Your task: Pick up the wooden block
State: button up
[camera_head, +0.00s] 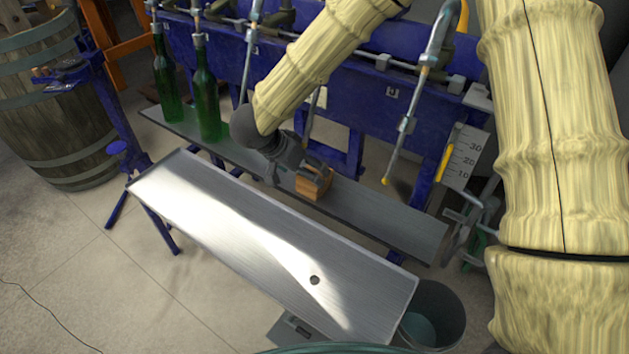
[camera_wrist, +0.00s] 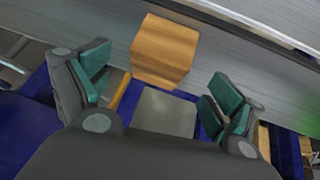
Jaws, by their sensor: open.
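The wooden block (camera_head: 312,188) is light brown and sits on the narrow grey shelf (camera_head: 385,220) along the front of the blue machine. In the wrist view the block (camera_wrist: 165,50) shows in the upper middle, on the grey shelf surface. My gripper (camera_head: 316,172) is at the block in the head view and hides part of it. In the wrist view my gripper (camera_wrist: 165,85) is open, with its teal-padded fingers spread to the left and right. The block appears ahead of the gap between them, and I see no finger closed on it.
Two green bottles (camera_head: 207,105) stand on the shelf's left part under filling spouts. Metal spout pipes (camera_head: 408,120) hang near the arm. A steel tray table (camera_head: 240,235) stands in front of the shelf. A grey bucket (camera_head: 437,312) is at the lower right, a barrel (camera_head: 50,110) at the left.

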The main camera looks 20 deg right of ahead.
jog(key=x, duration=0.5)
jog(key=shift+b, duration=0.35)
jog(key=shift+c, duration=0.3)
jog(key=c, duration=1.2)
